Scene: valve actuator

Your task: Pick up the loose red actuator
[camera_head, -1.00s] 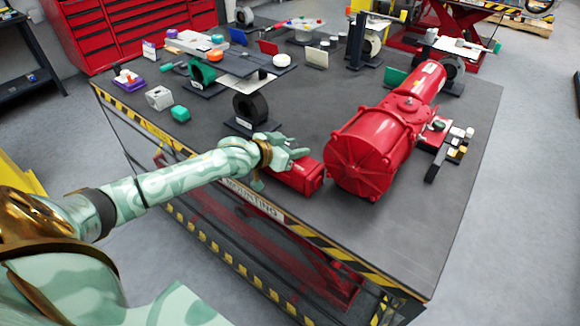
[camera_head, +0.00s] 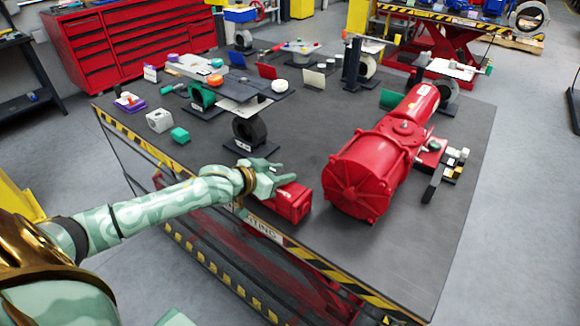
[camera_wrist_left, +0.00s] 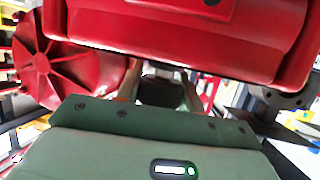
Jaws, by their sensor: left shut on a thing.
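The loose red actuator is a small red box (camera_head: 291,204) near the table's front edge, left of the large red actuator (camera_head: 365,182). My left gripper (camera_head: 272,180) is shut on the box from its left and upper side. A narrow gap shows between the box and the large actuator. In the left wrist view, a red body (camera_wrist_left: 185,40) fills the top, close beyond the gripper (camera_wrist_left: 160,92), whose fingertips are partly hidden. The large actuator's ribbed round end (camera_wrist_left: 60,68) shows at left. My right gripper is not in view.
The grey table (camera_head: 400,250) has a black-and-yellow striped edge. Small fittings lie right of the large actuator. The front right tabletop is clear.

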